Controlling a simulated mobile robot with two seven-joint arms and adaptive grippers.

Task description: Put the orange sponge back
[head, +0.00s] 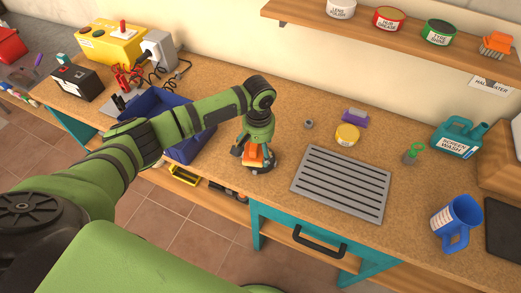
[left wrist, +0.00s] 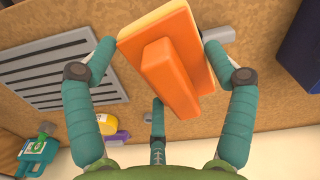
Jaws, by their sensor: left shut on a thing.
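The orange sponge (head: 253,155) has an orange back with a raised orange grip bar and a pale yellow edge. It shows large in the left wrist view (left wrist: 172,62). My left gripper (head: 258,161) points down near the worktop's front edge, between the blue bin and the slotted grey mat. Its teal fingers are shut around the sponge, and they also show in the left wrist view (left wrist: 160,55). I cannot tell whether the sponge touches the worktop. My right gripper is not in view.
A blue bin (head: 197,147) stands left of the gripper. The slotted grey mat (head: 342,182) lies right, with a yellow tin (head: 347,135) and purple block (head: 355,117) behind. A wall shelf (head: 410,42) holds tins and an orange brush-like item (head: 496,44).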

